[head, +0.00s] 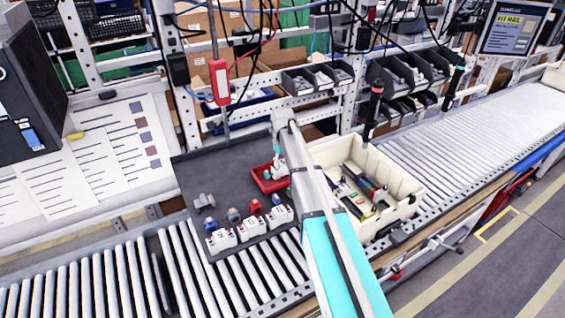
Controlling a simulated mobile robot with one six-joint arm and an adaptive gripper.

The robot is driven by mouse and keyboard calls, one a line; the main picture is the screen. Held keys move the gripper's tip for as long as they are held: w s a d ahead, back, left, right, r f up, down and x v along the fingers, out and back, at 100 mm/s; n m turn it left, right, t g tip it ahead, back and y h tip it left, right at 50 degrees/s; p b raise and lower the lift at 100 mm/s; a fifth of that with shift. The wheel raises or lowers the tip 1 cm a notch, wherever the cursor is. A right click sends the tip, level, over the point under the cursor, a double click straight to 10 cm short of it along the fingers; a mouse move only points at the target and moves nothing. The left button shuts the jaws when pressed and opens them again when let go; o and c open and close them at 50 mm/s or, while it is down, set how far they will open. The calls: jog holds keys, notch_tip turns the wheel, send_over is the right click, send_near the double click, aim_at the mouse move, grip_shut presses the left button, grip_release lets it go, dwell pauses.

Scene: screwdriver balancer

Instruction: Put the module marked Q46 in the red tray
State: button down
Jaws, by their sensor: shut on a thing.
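The red tray (263,184) lies on a dark grey board, partly covered by my arm. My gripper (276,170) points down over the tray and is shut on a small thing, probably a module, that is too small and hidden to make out. I cannot tell whether that thing touches the tray floor. White blocks (221,241) stand in a row near the board's front edge, with small blue, grey and red parts at their backs. A grey part (204,201) sits apart at the left. No marking such as Q46 can be read.
The dark board (200,170) rests over a roller conveyor (90,287). A cream bin (405,180) with tools stands right of my arm. A red hanging tool (219,82) and a dark screwdriver (372,105) hang behind. The board's left rear is clear.

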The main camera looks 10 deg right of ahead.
jog(key=shift+c, duration=0.4)
grip_release()
jog(key=shift+r, duration=0.2)
